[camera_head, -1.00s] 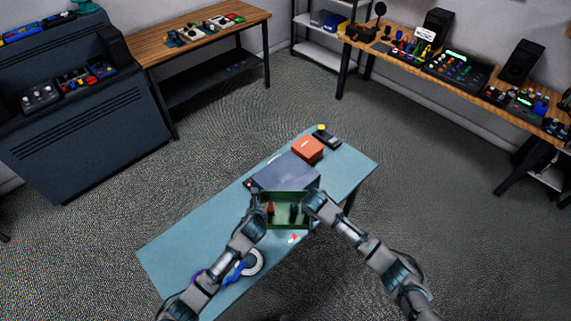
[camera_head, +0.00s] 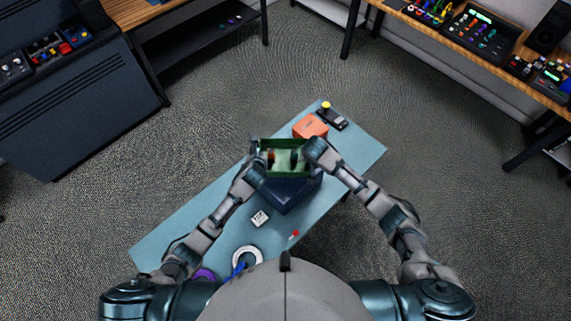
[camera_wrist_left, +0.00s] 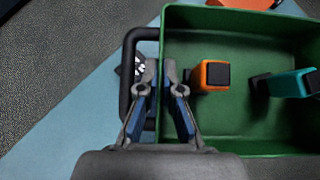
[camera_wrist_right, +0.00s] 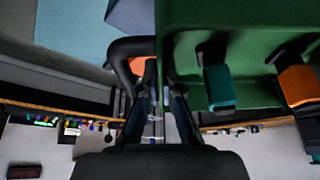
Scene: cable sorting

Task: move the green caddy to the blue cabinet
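The green caddy (camera_head: 266,146) is an open box with dark side handles; it overlaps the top of the blue cabinet (camera_head: 292,197) in the head view. Whether they touch cannot be told. Orange and teal tools lie inside the caddy. My left gripper (camera_wrist_left: 158,75) is closed at the caddy's left side, by the black handle (camera_wrist_left: 130,85); it also shows in the head view (camera_head: 258,150). My right gripper (camera_wrist_right: 158,75) is closed at the opposite side, by the other dark handle (camera_wrist_right: 122,52). The exact finger contacts are partly hidden.
The blue-topped table (camera_head: 190,232) holds an orange box (camera_head: 310,126) and a dark device with a yellow knob (camera_head: 331,118) beyond the cabinet. A small white card (camera_head: 260,218), a white ring (camera_head: 247,255) and a purple coil (camera_head: 205,274) lie nearer.

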